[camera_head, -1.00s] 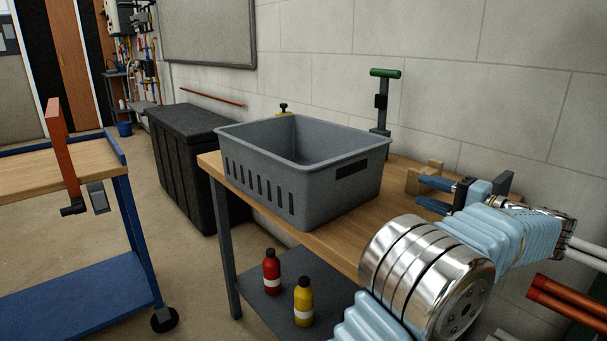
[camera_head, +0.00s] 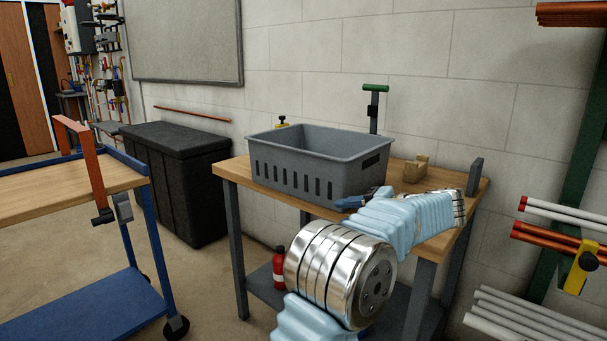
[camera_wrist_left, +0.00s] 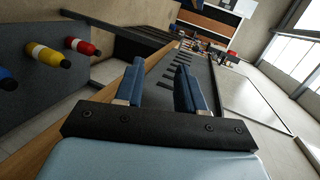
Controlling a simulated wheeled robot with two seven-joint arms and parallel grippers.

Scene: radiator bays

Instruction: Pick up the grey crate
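The grey crate (camera_head: 300,180), with slots along its long side and a dark handle opening in its short side, stands upright on the wooden-topped bench (camera_head: 228,171). My left gripper (camera_head: 357,200) is at the crate's right-hand end, low beside the handle side, partly hidden by my own wrist. In the left wrist view its two blue fingers (camera_wrist_left: 160,64) are apart, with the crate's slotted wall (camera_wrist_left: 168,78) just ahead of them. Nothing is held, and I cannot tell whether a finger touches the crate. My right gripper is not in view.
A green-handled tool (camera_head: 374,105) stands behind the crate, and a wooden block (camera_head: 416,170) lies to its right. A black chest (camera_head: 180,185) and a blue cart (camera_head: 135,165) are to the left. A red bottle (camera_head: 279,268) is on the lower shelf.

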